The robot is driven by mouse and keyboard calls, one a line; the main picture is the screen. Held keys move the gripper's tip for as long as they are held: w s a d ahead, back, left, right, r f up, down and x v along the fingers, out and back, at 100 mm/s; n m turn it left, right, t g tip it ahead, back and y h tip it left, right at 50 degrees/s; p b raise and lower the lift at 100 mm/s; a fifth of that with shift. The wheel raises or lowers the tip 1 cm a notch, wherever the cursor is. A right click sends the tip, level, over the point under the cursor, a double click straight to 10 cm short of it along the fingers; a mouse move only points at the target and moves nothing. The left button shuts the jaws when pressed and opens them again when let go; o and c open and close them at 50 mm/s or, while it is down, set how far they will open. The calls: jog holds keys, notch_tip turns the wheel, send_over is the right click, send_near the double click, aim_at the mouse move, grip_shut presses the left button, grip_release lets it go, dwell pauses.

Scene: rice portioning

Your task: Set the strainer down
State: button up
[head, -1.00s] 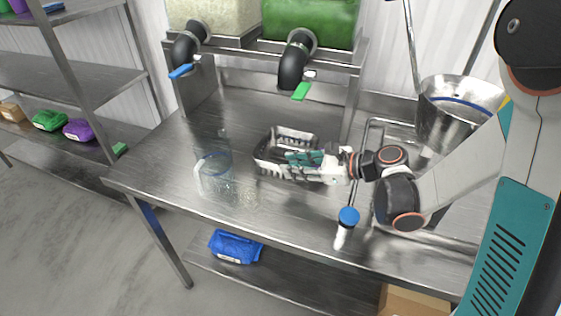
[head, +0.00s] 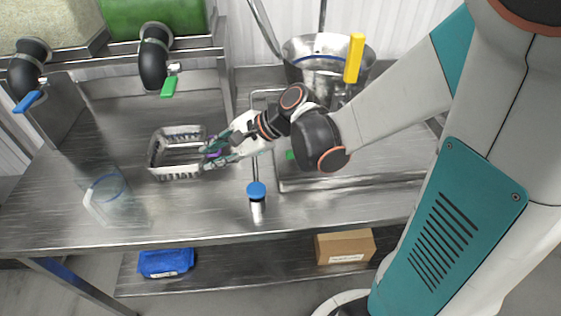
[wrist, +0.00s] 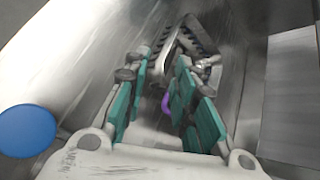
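A rectangular slotted metal basket (head: 158,155), which looks like the strainer, appears to rest on the steel table. Its toothed rim also shows in the wrist view (wrist: 205,38). My gripper (head: 212,151) is low at the basket's right end. In the wrist view my gripper (wrist: 168,85) has its teal finger pads apart. A purple piece (wrist: 167,103), possibly the strainer's handle, shows between them, closer to the right finger, with a gap on the left. Whether it touches a finger cannot be told. The fingers hide part of the basket's right end.
A clear container (head: 108,200) stands left of the basket. A blue-capped shaker (head: 257,203) stands near the front edge. A metal bucket (head: 318,68) is at the back right by the sink (head: 345,180). Two dispensers with blue (head: 28,101) and green (head: 170,87) handles are behind.

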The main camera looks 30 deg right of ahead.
jog(key=s+d+r+n+h, duration=0.3)
jog(key=s+d+n+h, duration=0.1)
jog(key=s+n, duration=0.3)
jog(key=s+d+r+n+t+h, duration=0.1)
jog(key=s+d+r+n+h, duration=0.2)
jog(key=n, duration=0.6)
jog(key=s+d+h, duration=0.2)
jog(key=s+d, duration=0.1)
jog(key=s, duration=0.1)
jog(key=shift+s+d+t, duration=0.15)
jog(key=shift+s+t, duration=0.15)
